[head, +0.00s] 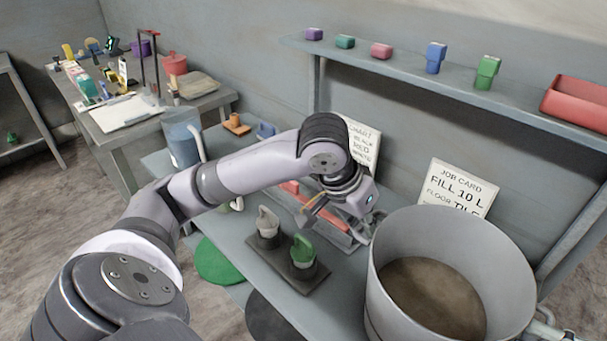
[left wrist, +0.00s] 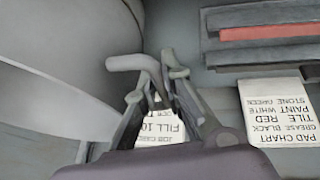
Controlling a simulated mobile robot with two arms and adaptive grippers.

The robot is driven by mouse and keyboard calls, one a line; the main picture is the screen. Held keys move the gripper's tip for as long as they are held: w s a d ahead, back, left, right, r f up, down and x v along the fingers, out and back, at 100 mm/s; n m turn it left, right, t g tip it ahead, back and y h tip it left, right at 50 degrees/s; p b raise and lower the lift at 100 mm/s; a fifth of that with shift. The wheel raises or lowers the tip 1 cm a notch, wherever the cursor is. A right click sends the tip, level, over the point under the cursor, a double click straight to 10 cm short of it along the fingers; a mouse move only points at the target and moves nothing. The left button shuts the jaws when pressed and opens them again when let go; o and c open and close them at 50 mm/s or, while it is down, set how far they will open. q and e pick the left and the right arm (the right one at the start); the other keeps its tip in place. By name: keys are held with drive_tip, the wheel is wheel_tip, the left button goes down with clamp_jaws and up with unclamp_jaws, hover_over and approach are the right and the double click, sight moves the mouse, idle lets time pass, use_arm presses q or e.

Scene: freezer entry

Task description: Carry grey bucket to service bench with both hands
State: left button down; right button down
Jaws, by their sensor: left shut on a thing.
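The grey bucket (head: 400,285) stands upright at the right front of the head view, with brownish contents inside. Its curved wall (left wrist: 60,75) fills the left of the left wrist view. My left gripper (head: 364,228) is at the bucket's left side. In the left wrist view its fingers (left wrist: 158,98) are shut on the bucket's grey side handle (left wrist: 140,63). A pale bent piece, likely the other handle (head: 545,328), shows at the bucket's right side. Which bench is the service bench, I cannot tell.
A dark tray with two small pads (head: 285,262) lies left of the bucket. A job card (head: 458,188) leans behind it. A shelf (head: 400,68) with coloured blocks and a red bin (head: 578,103) runs above. A cluttered table (head: 130,115) stands at far left.

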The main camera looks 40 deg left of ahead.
use_arm(q)
drive_tip(key=shift+w+f+b, duration=0.1)
drive_tip(key=shift+f+b, duration=0.3)
drive_tip(key=shift+f, duration=0.05)
use_arm(e)
drive_tip(key=shift+w+f, duration=0.1)
drive_tip(key=shift+f, duration=0.25)
use_arm(q)
drive_tip(key=c, duration=1.8)
unclamp_jaws()
drive_tip(key=shift+s+r, duration=0.1)
drive_tip(key=shift+s, duration=0.15)
use_arm(e)
drive_tip(key=c, duration=1.8)
unclamp_jaws()
drive_tip(key=shift+s, duration=0.25)
use_arm(q)
drive_tip(key=shift+o, duration=0.5)
use_arm(e)
drive_tip(key=shift+o, duration=0.5)
drive_tip(key=shift+d, duration=0.1)
use_arm(q)
drive_tip(key=shift+w, duration=0.1)
use_arm(e)
drive_tip(key=shift+w, duration=0.1)
use_arm(q)
drive_tip(key=v, duration=0.8)
use_arm(e)
drive_tip(key=v, duration=1.2)
